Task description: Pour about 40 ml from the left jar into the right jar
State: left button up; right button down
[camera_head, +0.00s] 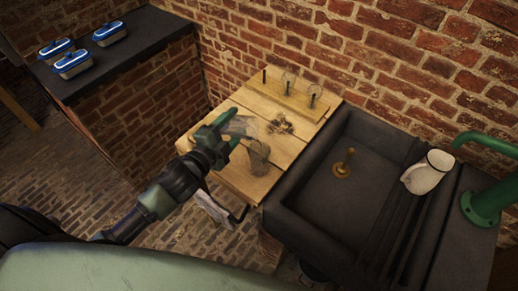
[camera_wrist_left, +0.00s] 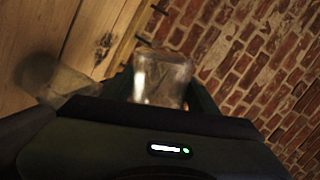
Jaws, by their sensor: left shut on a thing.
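My left gripper (camera_head: 231,131), green, is shut on a clear glass jar (camera_head: 242,126) above the wooden table. The jar appears tilted toward the right. It also shows between the fingers in the left wrist view (camera_wrist_left: 161,78). A second clear glass jar (camera_head: 258,158) is just below and to the right of the gripper, over the table's near part. It shows blurred at the left in the left wrist view (camera_wrist_left: 48,76). I cannot make out the liquid level in either jar. My right gripper is not in view.
A wooden rack (camera_head: 270,97) with dark pegs and round glass pieces stands at the table's back. Small dark items (camera_head: 280,125) lie on the table (camera_head: 285,150). A dark sink (camera_head: 335,190) adjoins at right, with a white jug (camera_head: 427,172) beyond. A brick wall stands behind.

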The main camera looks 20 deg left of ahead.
pick_arm(q)
jog(key=shift+a, duration=0.25)
jog(key=shift+a+r, duration=0.1)
jog(key=shift+a, duration=0.05)
jog(key=shift+m, duration=0.3)
